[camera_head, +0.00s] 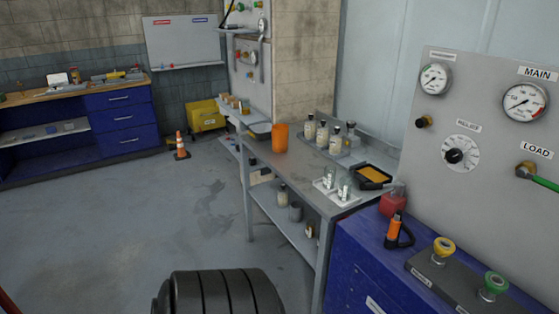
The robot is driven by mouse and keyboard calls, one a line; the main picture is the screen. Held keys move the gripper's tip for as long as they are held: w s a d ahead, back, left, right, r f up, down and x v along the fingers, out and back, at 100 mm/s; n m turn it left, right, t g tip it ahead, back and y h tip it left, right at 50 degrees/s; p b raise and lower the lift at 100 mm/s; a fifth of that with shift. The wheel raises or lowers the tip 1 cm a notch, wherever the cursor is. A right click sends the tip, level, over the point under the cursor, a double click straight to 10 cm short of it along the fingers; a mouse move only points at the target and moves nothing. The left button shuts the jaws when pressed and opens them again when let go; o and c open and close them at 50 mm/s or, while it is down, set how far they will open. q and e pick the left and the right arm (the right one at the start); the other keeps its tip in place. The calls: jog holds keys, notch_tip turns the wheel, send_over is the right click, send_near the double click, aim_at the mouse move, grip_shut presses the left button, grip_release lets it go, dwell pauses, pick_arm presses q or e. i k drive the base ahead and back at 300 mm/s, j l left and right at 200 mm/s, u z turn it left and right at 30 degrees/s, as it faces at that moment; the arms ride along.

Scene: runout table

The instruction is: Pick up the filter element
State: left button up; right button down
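I cannot tell for sure which thing is the filter element. An orange cylinder (280,137) stands upright at the far left part of the grey steel table (290,160). A black tray (371,177) with a flat yellow-orange face lies near the table's right side. Neither of my grippers shows in the head view.
Several bottles (322,136) stand in a tray at the table's back. A white tray (348,200) holds glassware. A red jar (392,199) and an orange-black tool (393,230) stand on the blue cabinet (350,255). A cone (181,146) stands on open floor.

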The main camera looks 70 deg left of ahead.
aim_at(282, 194)
jog(key=u, duration=2.3)
jog(key=i+z, duration=0.1)
jog(key=z, duration=0.9)
jog(key=i+j+z, duration=0.2)
jog(key=j+z, duration=0.15)
jog(key=j, duration=0.15)
jog(key=i+j+z, duration=0.15)
jog(key=j+z, duration=0.25)
jog(key=j, duration=0.15)
jog(key=j+z, duration=0.35)
jog(key=j, duration=0.25)
